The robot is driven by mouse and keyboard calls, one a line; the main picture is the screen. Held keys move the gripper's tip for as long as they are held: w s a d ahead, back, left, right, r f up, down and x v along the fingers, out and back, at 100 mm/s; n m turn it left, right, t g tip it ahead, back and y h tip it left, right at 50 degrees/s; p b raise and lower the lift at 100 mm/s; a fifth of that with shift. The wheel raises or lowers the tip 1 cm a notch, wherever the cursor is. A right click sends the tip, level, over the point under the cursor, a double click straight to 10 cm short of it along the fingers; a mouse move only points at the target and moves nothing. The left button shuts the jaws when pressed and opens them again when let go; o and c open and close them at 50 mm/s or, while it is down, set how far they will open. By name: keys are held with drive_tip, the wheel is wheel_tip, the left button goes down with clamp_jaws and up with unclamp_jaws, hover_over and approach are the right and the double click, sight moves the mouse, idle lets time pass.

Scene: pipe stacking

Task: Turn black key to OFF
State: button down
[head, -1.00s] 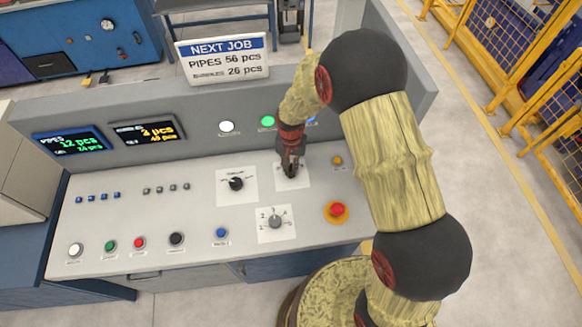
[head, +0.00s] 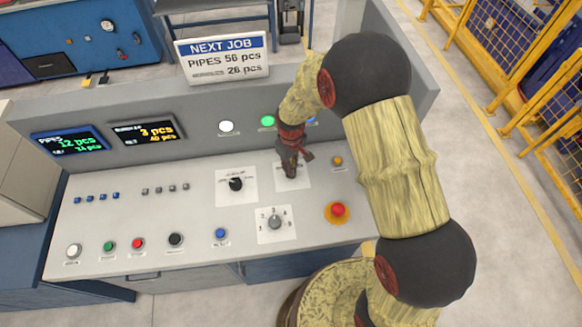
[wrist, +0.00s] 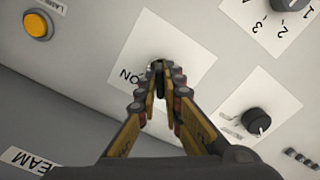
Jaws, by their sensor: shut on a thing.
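My gripper (head: 290,174) is over the white plate (head: 298,183) in the upper right part of the console panel. In the wrist view my gripper (wrist: 159,88) is shut on the black key (wrist: 157,66), at the middle of the plate (wrist: 180,39). The fingers hide most of the key, so its exact angle is unclear. The word "ON" shows on the plate left of the fingertips in the wrist view. No OFF mark can be read.
A black selector knob (head: 236,184) sits left of the plate, and a grey numbered knob (head: 275,222) sits below. A red mushroom button (head: 337,209) and an orange lamp (head: 337,160) are to the right. The raised back panel (head: 190,133) stands close behind.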

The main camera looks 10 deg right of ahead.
drive_tip(key=shift+n, duration=1)
drive_tip(key=c, duration=1.9)
unclamp_jaws()
wheel_tip(320, 180, up, 12)
